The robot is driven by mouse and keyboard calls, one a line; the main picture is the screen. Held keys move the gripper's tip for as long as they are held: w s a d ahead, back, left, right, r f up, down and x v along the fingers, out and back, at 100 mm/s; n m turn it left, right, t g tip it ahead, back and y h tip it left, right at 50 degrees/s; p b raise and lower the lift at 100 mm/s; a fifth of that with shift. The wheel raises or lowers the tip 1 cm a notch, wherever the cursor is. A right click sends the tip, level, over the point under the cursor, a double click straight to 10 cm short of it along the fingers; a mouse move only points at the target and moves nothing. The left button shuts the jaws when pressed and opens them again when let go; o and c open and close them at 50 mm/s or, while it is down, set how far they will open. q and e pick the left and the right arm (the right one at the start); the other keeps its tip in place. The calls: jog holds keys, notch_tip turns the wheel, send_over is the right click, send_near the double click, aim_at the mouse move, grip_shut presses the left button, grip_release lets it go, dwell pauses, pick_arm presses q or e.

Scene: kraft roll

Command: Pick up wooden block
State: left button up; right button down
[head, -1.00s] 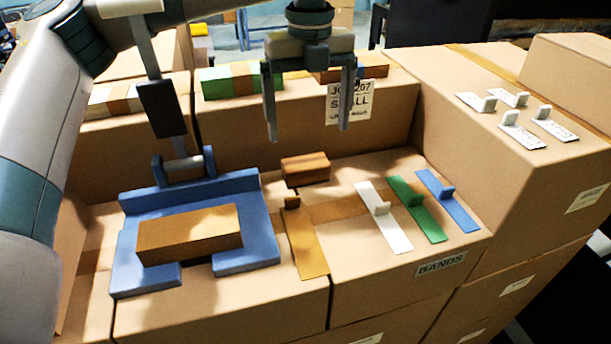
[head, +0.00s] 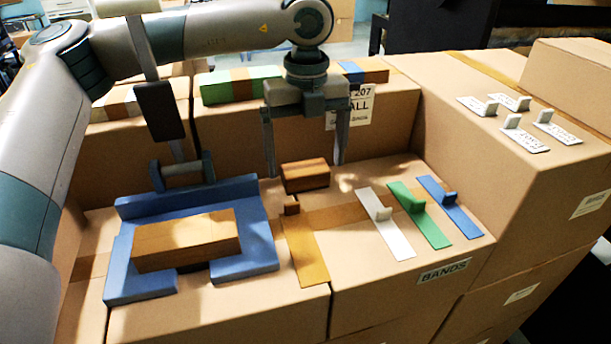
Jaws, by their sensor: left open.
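A small wooden block (head: 305,176) lies on the cardboard surface near the back wall of boxes. My left gripper (head: 304,170) points down with its two fingers spread, one to each side of the small block in the picture. I cannot tell whether the fingertips are level with it. A larger wooden block (head: 187,239) lies in the blue fixture (head: 251,249) at the left. A tiny brown piece (head: 291,207) sits just in front of the small block. My right gripper is not in view.
White (head: 386,226), green (head: 420,217) and blue (head: 451,207) bands with upright tabs lie to the right. Several labelled tabs (head: 524,140) stand on the higher box at right. Banded blocks (head: 243,84) lie on the back box.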

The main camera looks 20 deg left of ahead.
aim_at(305, 167)
pick_arm(q)
jog(key=shift+a+f, duration=0.1)
jog(key=shift+f, duration=1.4)
jog(key=shift+s, duration=0.1)
jog(key=c, duration=1.2)
jog(key=shift+r+b, duration=0.2)
jog(key=shift+b, duration=0.1)
